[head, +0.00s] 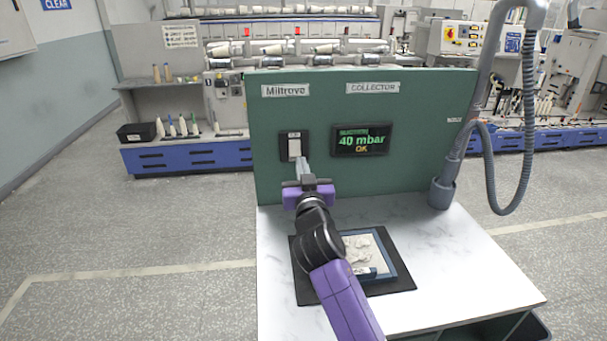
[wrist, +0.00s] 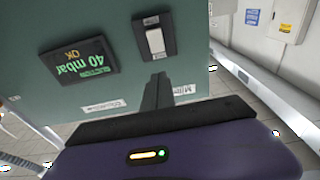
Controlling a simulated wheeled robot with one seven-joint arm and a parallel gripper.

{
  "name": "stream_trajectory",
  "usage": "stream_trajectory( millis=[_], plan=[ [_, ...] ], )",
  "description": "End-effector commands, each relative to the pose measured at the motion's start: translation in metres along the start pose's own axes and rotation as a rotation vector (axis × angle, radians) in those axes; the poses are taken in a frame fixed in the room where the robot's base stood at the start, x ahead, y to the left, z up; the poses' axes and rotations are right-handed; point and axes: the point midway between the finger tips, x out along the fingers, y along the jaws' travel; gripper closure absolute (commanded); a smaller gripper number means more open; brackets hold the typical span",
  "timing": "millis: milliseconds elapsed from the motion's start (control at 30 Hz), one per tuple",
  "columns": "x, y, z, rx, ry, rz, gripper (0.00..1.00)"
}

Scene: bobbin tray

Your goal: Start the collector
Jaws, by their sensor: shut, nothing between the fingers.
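The collector is a green upright panel (head: 420,110) labelled "Miltrove" and "COLLECTOR". It carries a white rocker switch in a black frame (head: 294,146), also seen in the wrist view (wrist: 155,38). Right of it, a dark display (head: 360,140) reads "40 mbar OK" in green and yellow; it shows upside down in the wrist view (wrist: 79,63). My gripper (head: 302,170) is shut and empty, its fingertips at or just below the switch in the head view. In the wrist view my fingers (wrist: 156,88) point at the panel near the switch; I cannot tell whether they touch.
A white table (head: 450,250) stands before the panel. A black mat (head: 400,287) on it holds a blue-edged tray (head: 388,258) with pale lint, partly behind my arm. A grey suction hose (head: 520,140) stands at the right. Textile machines are behind.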

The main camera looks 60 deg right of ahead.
Motion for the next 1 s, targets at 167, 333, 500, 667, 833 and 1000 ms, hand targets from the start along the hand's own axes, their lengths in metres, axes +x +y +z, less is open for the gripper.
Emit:
stream_trajectory(
  millis=[167, 333, 500, 667, 833, 1000],
  plan=[
    [-0.021, 0.0, -0.003, -0.001, 0.0, 0.0, 1.0],
    [-0.027, 0.0, -0.006, 0.0, -0.001, 0.001, 1.0],
    [-0.027, 0.0, -0.006, -0.001, -0.001, 0.001, 1.0],
    [-0.027, 0.0, -0.006, -0.001, 0.0, 0.001, 1.0],
    [-0.027, 0.0, -0.006, -0.001, 0.0, 0.001, 1.0],
    [-0.027, -0.001, -0.008, -0.021, 0.006, -0.003, 1.0]
  ],
)
